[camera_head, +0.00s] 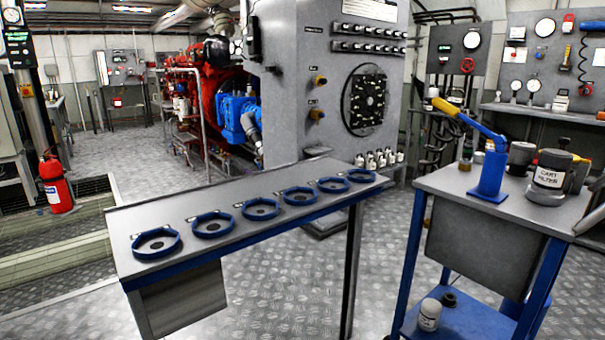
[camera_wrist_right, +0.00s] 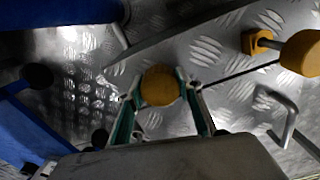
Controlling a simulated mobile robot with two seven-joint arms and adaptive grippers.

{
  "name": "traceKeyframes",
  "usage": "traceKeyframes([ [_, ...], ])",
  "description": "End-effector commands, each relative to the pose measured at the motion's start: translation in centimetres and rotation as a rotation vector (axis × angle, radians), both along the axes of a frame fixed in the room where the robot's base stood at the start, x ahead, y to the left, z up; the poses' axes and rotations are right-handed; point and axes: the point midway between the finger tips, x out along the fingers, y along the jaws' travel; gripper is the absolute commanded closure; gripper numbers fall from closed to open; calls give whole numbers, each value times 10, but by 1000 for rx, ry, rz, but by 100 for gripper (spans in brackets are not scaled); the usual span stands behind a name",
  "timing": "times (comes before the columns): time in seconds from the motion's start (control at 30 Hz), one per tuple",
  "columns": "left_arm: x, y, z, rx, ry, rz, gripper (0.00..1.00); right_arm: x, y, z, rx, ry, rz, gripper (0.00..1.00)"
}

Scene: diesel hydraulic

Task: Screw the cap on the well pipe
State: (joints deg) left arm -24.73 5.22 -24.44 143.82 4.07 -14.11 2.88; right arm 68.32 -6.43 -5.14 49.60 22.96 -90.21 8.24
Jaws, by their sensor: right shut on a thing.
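My right gripper (camera_wrist_right: 160,100) is in the right wrist view, its two fingers closed on either side of a round yellow cap (camera_wrist_right: 160,84). The cap's flat top faces the camera. What lies under the cap is hidden, so I cannot tell whether it sits on a pipe. A thin dark line runs from near the cap to the upper right. I cannot make out the well pipe for certain. Neither gripper shows in the head view, and my left gripper is in no view.
A yellow fitting (camera_wrist_right: 258,41), a larger yellow part (camera_wrist_right: 302,53) and a bent grey handle (camera_wrist_right: 284,118) are right of the gripper. The head view shows a bench (camera_head: 240,242) with blue rings, a tool cart (camera_head: 440,185) and a red extinguisher (camera_head: 56,188).

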Motion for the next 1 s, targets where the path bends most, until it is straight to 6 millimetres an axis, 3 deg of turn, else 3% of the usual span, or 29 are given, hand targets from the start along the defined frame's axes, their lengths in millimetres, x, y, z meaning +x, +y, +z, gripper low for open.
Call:
traceKeyframes([
  [0.5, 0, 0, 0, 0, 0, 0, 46, 0, 1, 0, 3, 1, -727, 84],
  [0.83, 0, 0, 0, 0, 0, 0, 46, 0, 0, -1, 0, 0, -801, 84],
  [0.87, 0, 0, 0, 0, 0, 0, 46, 0, 0, -1, 0, 0, -801, 63],
  [0.9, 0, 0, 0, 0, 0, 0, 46, 0, 0, -1, 0, 0, -800, 53],
  [1.0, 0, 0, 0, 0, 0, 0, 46, 0, 0, -1, 0, 0, -799, 53],
])
